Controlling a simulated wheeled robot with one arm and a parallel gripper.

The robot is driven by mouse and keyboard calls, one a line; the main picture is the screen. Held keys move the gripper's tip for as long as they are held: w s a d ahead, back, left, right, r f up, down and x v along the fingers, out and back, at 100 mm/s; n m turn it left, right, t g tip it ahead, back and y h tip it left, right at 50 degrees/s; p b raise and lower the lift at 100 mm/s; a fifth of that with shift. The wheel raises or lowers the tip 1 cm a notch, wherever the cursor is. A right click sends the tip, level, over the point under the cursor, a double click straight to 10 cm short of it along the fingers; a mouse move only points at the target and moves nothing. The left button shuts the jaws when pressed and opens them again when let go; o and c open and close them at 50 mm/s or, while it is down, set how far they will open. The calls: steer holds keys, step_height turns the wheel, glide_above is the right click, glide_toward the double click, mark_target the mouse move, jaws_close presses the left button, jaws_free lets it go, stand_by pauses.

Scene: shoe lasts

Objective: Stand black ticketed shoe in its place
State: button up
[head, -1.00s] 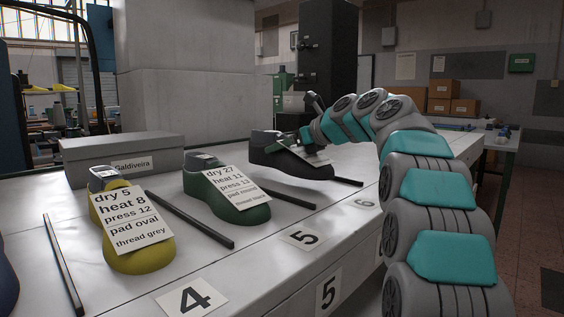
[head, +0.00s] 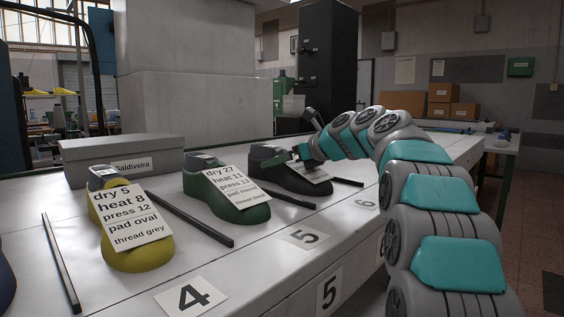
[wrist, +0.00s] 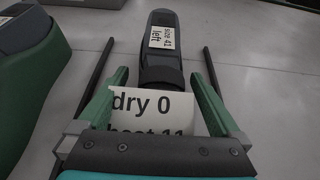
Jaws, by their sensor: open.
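The black shoe (head: 290,178) stands upright on the bench behind the number 6 card (head: 366,203), between two dark bars. A white ticket (head: 318,173) lies over its front. In the wrist view the black shoe (wrist: 160,70) has a "size 41 left" label, and its ticket (wrist: 150,108) reads "dry 0" and part of another line. My gripper (wrist: 160,73) is open, its green fingers apart on either side of the shoe. In the head view my gripper (head: 306,156) is over the shoe, its fingertips partly hidden.
A ticketed green shoe (head: 232,192) stands left of the black one, behind number 5 (head: 306,237). A yellow shoe (head: 138,252) stands farther left behind number 4 (head: 192,297). Thin dark bars (head: 185,218) divide the places. A grey box (head: 125,158) stands at the back.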

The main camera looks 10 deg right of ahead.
step_height(320, 180, up, 4)
glide_above(316, 176)
steer(key=w, duration=0.1)
steer(key=shift+w+a+r+p, duration=0.1)
steer(key=shift+a+p, duration=0.25)
steer(key=shift+a, duration=0.05)
steer(key=shift+v, duration=0.75)
step_height(316, 176, up, 3)
steer(key=p, duration=0.3)
steer(key=shift+f+p, duration=0.25)
steer(key=shift+p, duration=0.05)
steer(key=shift+r+p, duration=0.35)
steer(key=shift+r, duration=0.6)
